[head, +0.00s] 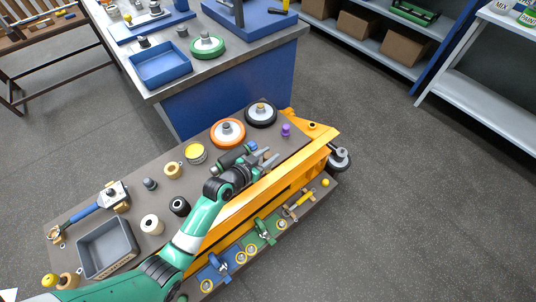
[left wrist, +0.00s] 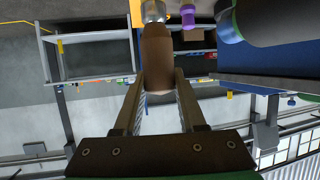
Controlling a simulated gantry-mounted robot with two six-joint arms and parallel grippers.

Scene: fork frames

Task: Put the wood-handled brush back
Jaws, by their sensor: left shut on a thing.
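In the left wrist view, a brown wooden handle (left wrist: 157,60) with a metal collar at its far end stands between the fingers of my left gripper (left wrist: 158,95). It looks like the wood-handled brush. Its bristles are out of that frame. In the head view my left gripper (head: 265,161) is above the right half of the grey-brown cart top, beside the orange beam. The brush can hardly be made out there, hidden by the gripper. My right gripper is not in view.
On the cart top (head: 222,178) stand an orange-rimmed wheel (head: 227,132), a black wheel (head: 261,113), a purple knob (head: 286,131), a dark green cylinder (head: 236,155) and a grey bin (head: 107,248). The orange beam (head: 270,185) runs along the front. A lower strip holds several clamps.

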